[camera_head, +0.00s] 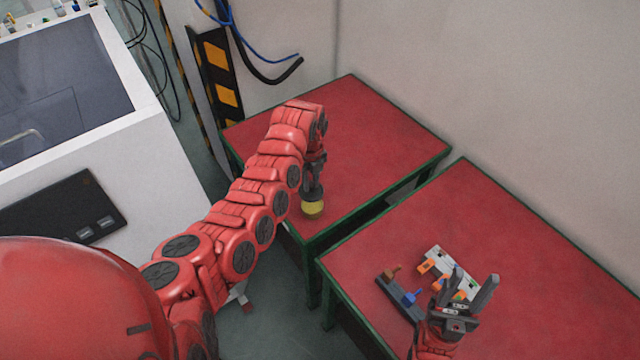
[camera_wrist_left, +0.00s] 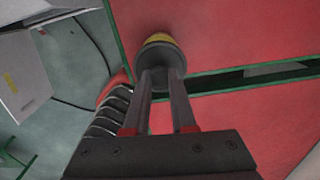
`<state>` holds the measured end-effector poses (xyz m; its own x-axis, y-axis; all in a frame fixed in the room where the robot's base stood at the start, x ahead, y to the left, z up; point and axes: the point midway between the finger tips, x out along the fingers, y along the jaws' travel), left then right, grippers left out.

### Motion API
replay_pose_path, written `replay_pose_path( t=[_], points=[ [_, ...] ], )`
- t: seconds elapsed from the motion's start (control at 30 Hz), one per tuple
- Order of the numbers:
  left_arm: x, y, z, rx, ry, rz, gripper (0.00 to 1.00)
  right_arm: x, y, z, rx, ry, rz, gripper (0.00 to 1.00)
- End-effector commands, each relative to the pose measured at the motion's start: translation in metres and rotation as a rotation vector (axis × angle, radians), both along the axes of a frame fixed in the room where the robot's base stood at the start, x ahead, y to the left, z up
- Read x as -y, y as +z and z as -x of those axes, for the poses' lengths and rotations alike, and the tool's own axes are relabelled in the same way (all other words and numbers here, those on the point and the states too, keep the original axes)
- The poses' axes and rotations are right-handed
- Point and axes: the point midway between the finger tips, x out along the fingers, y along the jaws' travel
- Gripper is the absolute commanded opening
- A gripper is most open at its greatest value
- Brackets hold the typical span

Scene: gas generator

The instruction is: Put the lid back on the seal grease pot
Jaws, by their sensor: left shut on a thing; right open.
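The seal grease pot (camera_head: 313,208) is a small yellow pot near the front edge of the back red table. A dark round lid (camera_head: 312,192) is right over it. My left gripper (camera_head: 314,176) is shut on the lid from above. In the left wrist view, the lid (camera_wrist_left: 163,58) sits between the fingertips (camera_wrist_left: 160,75), with a yellow rim of the pot (camera_wrist_left: 159,38) showing past its far edge. I cannot tell whether the lid touches the pot. My right gripper (camera_head: 474,287) is open and appears empty, over the front red table.
The front table (camera_head: 540,260) carries a dark rack (camera_head: 398,300) with small orange and blue-handled items and a grey-white part (camera_head: 440,262) near my right gripper. A narrow gap separates the two tables. The back table (camera_head: 370,140) is otherwise clear. A white cabinet (camera_head: 150,150) stands left.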

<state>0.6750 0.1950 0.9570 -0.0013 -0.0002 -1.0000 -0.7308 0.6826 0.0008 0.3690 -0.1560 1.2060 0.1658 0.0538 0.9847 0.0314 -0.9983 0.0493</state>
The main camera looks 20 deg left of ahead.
Motion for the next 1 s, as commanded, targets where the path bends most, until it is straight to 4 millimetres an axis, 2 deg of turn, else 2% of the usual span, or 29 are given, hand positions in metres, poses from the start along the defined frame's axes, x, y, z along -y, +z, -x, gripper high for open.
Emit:
replay_pose_path(
  t=[0.43, 0.6, 1.0],
  points=[
    [0.001, -0.043, 0.000, 0.000, -0.001, 0.000, 0.00, 0.000, -0.034, 0.000, 0.000, 0.000, 0.000, 0.50],
    [0.000, -0.056, 0.001, -0.004, -0.001, -0.001, 0.00, 0.000, -0.036, 0.000, 0.000, 0.000, 0.000, 0.50],
    [0.001, -0.061, 0.000, 0.000, 0.000, 0.000, 0.00, 0.000, -0.038, 0.000, 0.000, 0.000, 0.000, 0.50]
  ],
)
